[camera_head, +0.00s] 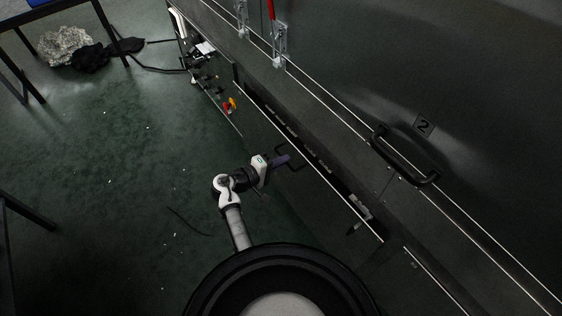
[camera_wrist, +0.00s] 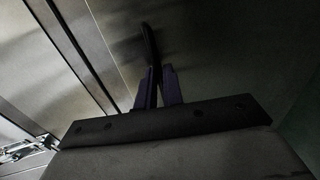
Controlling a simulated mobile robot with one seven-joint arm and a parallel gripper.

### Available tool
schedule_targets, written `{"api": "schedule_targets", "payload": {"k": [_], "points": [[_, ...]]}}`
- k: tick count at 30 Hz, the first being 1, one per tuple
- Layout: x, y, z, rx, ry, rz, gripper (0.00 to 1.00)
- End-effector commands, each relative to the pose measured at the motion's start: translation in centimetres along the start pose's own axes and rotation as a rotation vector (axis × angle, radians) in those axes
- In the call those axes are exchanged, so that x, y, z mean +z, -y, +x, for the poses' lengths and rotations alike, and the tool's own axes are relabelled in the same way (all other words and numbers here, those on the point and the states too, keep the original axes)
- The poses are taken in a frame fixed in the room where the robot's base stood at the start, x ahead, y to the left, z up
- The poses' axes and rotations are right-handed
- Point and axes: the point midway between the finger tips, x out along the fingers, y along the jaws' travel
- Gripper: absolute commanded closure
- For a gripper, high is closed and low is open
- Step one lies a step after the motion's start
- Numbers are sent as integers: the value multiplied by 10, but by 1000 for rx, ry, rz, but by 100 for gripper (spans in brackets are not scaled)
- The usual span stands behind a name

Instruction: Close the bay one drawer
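The drawer (camera_head: 330,188) is in the side of the dark machine, its white-edged front standing out from the body with a dark gap behind it, so it is partly open. Its black bracket handle (camera_head: 295,165) is on the front. My gripper (camera_head: 283,160), with purplish fingers, is at this handle. In the wrist view my gripper (camera_wrist: 158,85) has its fingers close together, with the dark handle bar (camera_wrist: 150,45) running down between their tips. The fingers appear shut on it; the exact contact is in shadow.
A larger black handle (camera_head: 405,160) is on the panel marked 2 above. Red and yellow knobs (camera_head: 230,104) and a red-handled latch (camera_head: 278,45) are further along the machine. A table (camera_head: 100,20) and grey rock (camera_head: 66,46) are at upper left.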

Motion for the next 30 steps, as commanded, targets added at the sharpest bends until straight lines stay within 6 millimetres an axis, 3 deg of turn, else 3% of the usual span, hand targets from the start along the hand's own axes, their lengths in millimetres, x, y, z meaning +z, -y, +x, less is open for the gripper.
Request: {"api": "schedule_targets", "payload": {"k": [9,18,26,27,30], "points": [[0,0,1,0,0,0,100],[0,-8,37,1,2,2,100],[0,-9,38,1,0,2,100],[0,-9,38,1,0,3,86],[0,-9,38,1,1,2,73]]}}
